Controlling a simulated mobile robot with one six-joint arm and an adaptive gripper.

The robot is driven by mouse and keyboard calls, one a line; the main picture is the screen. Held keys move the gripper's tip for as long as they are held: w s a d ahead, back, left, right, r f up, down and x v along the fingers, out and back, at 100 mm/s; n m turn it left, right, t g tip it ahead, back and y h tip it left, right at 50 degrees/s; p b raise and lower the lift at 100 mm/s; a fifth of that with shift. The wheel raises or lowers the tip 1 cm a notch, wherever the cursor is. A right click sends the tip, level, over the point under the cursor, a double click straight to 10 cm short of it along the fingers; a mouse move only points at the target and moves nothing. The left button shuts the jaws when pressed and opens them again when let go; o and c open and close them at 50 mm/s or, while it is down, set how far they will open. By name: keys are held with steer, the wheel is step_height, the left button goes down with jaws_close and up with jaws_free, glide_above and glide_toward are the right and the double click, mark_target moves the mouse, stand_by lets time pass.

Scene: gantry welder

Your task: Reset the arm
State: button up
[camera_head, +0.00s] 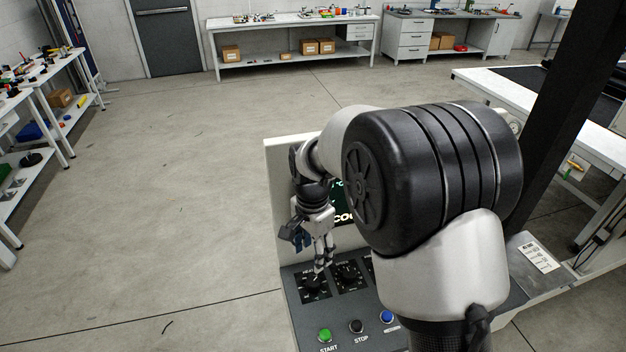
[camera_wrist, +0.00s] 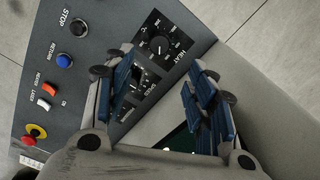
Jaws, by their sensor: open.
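My gripper (camera_head: 321,268) hangs pointing down just above the control panel (camera_head: 293,316), near the left knob (camera_head: 312,284). In the wrist view my gripper (camera_wrist: 168,92) has its two blue-padded fingers apart, with nothing held between them. The knob marked HEAT (camera_wrist: 159,45) shows beyond the fingertips, and a second knob (camera_wrist: 135,80) is partly hidden behind the left finger. I cannot tell whether a fingertip touches a knob. My arm covers much of the screen (camera_head: 342,212) and the panel's right part in the head view.
The panel has a green START button (camera_head: 325,335), a black STOP button (camera_head: 356,326) and a blue button (camera_head: 387,317). A red emergency button (camera_wrist: 36,131) and rocker switches show in the wrist view. A dark post (camera_head: 565,110) stands at right. Open floor (camera_head: 170,200) lies left.

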steer(key=shift+r, duration=0.1)
steer(key=s+d+r+n+t+b, duration=0.2)
steer(key=s+d+r+n, duration=0.2)
steer(key=s+d+r, duration=0.6)
steer(key=s+d+n+t+b, duration=0.1)
steer(key=s+d+n, duration=0.1)
steer(key=s, duration=0.6)
steer(key=s+d+r+n+t+b, duration=0.1)
steer(key=s+d+n, duration=0.1)
steer(key=s, duration=0.5)
steer(key=shift+s+d+r+n+t, duration=0.2)
steer(key=shift+s+n+t, duration=0.15)
steer(key=shift+n, duration=0.55)
